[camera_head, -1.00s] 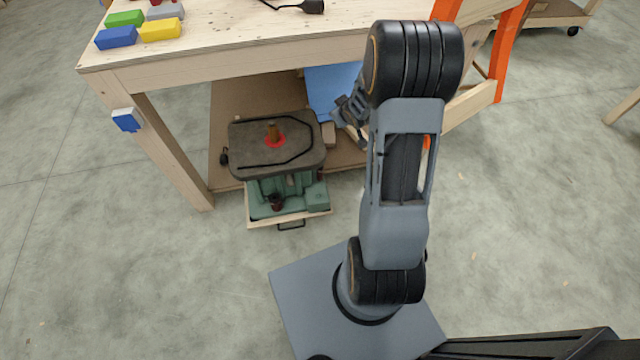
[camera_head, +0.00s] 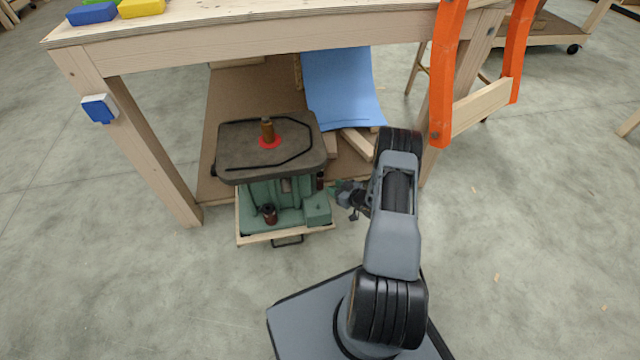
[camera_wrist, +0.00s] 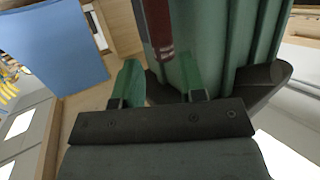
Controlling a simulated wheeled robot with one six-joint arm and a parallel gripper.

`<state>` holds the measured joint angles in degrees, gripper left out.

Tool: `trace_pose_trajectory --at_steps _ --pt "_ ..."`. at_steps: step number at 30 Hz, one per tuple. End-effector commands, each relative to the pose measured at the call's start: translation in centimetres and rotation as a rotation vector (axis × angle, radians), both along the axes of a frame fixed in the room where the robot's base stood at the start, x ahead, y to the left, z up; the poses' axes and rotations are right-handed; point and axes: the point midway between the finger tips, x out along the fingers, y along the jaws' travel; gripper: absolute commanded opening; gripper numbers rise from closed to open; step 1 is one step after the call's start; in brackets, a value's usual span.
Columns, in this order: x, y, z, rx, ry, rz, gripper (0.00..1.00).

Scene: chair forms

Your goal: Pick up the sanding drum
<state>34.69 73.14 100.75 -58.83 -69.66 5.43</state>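A green oscillating sander with a dark table top (camera_head: 232,150) stands under the workbench. A brown sanding drum (camera_head: 267,128) stands upright on its spindle in a red ring. Another dark reddish-brown drum (camera_head: 269,214) sits at the front of the green body, and a third (camera_head: 319,180) shows on its right side. In the wrist view, a reddish-brown drum (camera_wrist: 158,28) is close against the green body, just beyond my fingertips. My gripper (camera_head: 337,187) is beside the sander's right side. In the wrist view, its green fingers (camera_wrist: 160,75) are apart with nothing clasped between them.
The workbench (camera_head: 270,60) stands above the sander, with a leg to the left. The floor in front is clear.

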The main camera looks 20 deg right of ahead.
Motion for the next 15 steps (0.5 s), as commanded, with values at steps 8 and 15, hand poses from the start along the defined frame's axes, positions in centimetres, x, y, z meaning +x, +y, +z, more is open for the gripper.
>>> trace_pose_trajectory --at_steps 8,15 --pt "2.7 1.1 -1.0 0.001 0.001 0.000 0.38" --pt "3.5 1.5 -1.3 0.000 0.001 0.000 0.38"
